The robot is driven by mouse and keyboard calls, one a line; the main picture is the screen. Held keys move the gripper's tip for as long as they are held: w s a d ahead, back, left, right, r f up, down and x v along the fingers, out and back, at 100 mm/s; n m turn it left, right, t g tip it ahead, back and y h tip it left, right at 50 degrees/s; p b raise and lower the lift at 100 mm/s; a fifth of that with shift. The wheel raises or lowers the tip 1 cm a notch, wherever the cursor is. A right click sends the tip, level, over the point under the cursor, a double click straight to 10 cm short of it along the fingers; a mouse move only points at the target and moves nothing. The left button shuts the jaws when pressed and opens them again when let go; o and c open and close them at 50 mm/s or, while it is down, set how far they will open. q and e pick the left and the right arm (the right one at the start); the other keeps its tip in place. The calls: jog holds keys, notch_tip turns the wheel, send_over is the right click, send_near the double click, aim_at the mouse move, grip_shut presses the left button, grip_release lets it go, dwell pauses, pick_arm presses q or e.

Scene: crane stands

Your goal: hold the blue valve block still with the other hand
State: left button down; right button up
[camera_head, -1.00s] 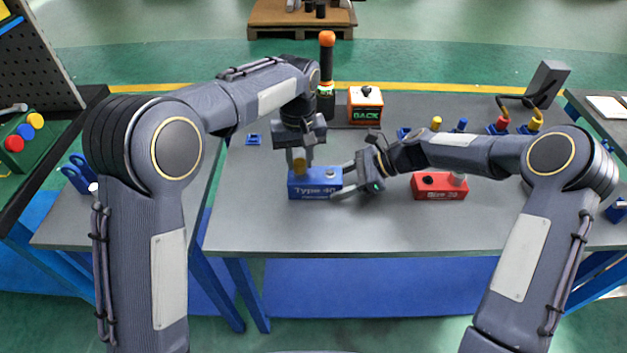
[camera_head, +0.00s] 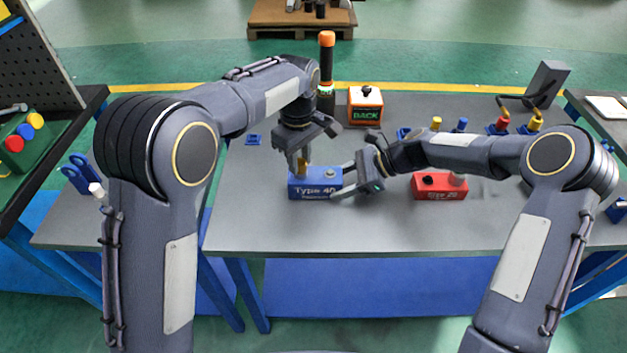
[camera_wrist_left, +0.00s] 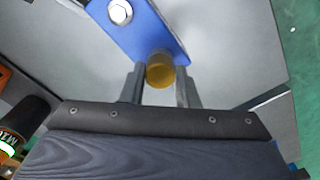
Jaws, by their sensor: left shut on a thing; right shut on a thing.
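The blue valve block (camera_head: 316,190) with the label "Type 40" stands on the grey table in front of me. It also shows in the left wrist view (camera_wrist_left: 137,34), with a silver hex fitting (camera_wrist_left: 120,11) on its top. My left gripper (camera_head: 299,166) points down over the block's left end and is shut on a brass-coloured knob (camera_wrist_left: 160,70), which sits at that end of the block. My right gripper (camera_head: 343,182) comes from the right, its fingers one on the far and one on the near side of the block's right end, and is shut on the block.
A red block (camera_head: 440,188) stands to the right. Behind are a box labelled "BACK" (camera_head: 365,108), an orange-topped dark tool (camera_head: 326,75) and several coloured pieces in blue holders. A small blue piece (camera_head: 253,139) lies at left. The table's front is clear.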

pick_arm(q)
jog(key=shift+d+r, duration=0.1)
jog(key=n, duration=0.3)
jog(key=shift+n, duration=1)
jog(key=n, duration=0.2)
jog(key=shift+n, duration=0.3)
jog(key=n, duration=0.2)
jog(key=shift+n, duration=0.3)
